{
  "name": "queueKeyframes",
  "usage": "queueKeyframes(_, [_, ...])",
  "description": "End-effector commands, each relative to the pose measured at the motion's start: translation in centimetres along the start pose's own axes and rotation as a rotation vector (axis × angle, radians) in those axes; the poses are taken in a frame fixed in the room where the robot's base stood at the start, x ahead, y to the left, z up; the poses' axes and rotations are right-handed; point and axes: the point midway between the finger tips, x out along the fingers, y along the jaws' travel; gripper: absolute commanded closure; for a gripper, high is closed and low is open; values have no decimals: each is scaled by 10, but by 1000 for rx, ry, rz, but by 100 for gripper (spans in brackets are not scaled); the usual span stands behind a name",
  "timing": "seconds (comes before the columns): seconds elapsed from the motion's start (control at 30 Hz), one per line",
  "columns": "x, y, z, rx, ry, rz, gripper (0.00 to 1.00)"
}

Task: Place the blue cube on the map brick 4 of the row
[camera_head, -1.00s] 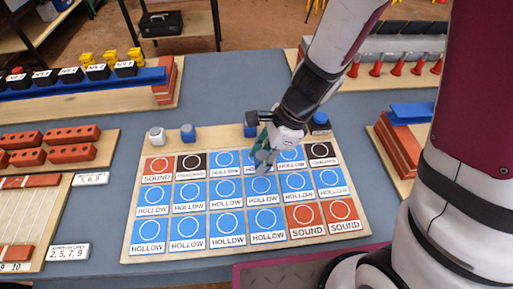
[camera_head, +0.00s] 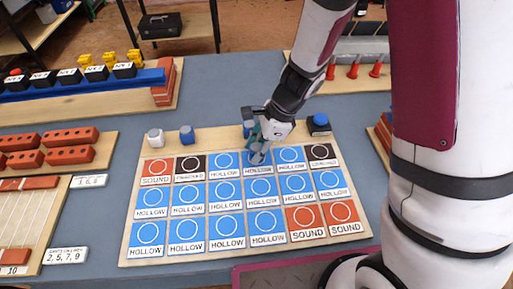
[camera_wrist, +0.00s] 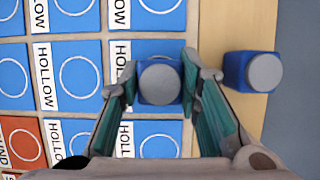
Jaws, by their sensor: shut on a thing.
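The map board (camera_head: 125,250) is a pale wooden panel with rows of blue, red and dark labelled bricks. My gripper (camera_head: 258,155) is over the fourth brick (camera_head: 260,170) of the back row, a blue one marked HOLLOW. In the wrist view my gripper (camera_wrist: 160,95) is shut on a blue cube (camera_wrist: 158,83) with a round grey top. The cube covers the middle of a blue brick; whether it touches the brick I cannot tell. In the head view the fingers largely hide the held cube.
Another blue cube (camera_wrist: 252,72) stands on the bare back strip of the board; it also shows behind my gripper (camera_head: 247,128).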

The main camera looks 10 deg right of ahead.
Motion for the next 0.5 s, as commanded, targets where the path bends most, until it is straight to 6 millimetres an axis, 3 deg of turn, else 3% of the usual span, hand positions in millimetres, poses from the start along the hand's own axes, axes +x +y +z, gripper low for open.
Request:
queueKeyframes(0.13, [4, 0, -1, 0, -1, 0, 98])
queueKeyframes(0.17, [3, 0, -1, 0, 0, 0, 62])
queueKeyframes(0.23, [2, 0, -1, 0, 0, 0, 49])
queueKeyframes(0.5, [2, 0, -1, 0, 0, 0, 49])
